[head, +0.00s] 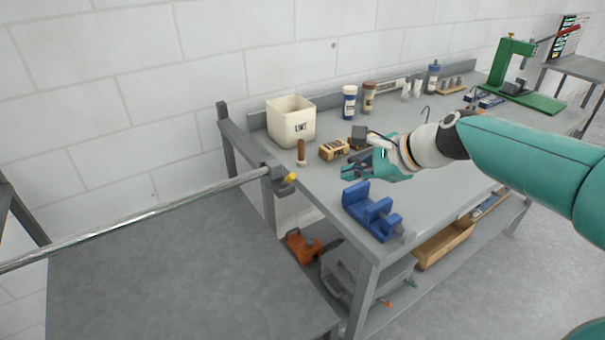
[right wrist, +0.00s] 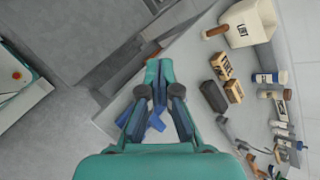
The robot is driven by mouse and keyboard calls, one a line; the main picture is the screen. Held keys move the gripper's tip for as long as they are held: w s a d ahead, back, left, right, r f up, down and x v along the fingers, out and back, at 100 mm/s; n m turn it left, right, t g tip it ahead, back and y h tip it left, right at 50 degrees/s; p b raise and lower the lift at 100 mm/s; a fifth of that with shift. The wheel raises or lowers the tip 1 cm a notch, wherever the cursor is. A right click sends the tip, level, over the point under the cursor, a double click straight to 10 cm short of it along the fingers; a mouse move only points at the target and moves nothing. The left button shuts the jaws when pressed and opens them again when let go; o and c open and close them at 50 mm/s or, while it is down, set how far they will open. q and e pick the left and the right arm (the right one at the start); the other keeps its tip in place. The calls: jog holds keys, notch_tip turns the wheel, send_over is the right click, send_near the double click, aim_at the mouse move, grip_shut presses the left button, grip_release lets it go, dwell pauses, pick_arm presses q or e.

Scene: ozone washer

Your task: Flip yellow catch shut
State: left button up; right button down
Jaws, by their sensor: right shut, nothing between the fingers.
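The small yellow catch (head: 290,178) sits on a dark block (head: 274,174) at the right end of a long metal bar, beside the workbench's left edge. It sticks out toward the right; I cannot tell whether it is open or shut. My right gripper (head: 352,168) is above the bench, to the right of the catch and apart from it. In the right wrist view its fingertips (right wrist: 158,68) are together with nothing between them. I cannot make out the catch in that view. My left gripper is not in view.
A blue vise (head: 368,208) stands at the bench's front corner, below my right gripper. A white LINT bin (head: 291,122), a wooden-handled tool (head: 301,152) and a brush block (head: 333,149) stand behind. A grey panel (head: 180,265) lies left of the bench.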

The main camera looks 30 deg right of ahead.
aim_at(291, 178)
jog(key=shift+s+r, duration=0.15)
jog(key=w+a+f+p, duration=0.2)
jog(key=w+a+f, duration=0.3)
jog(key=w, duration=0.4)
jog(key=shift+f, duration=0.15)
dwell(0.3)
jog(key=shift+a, duration=0.1)
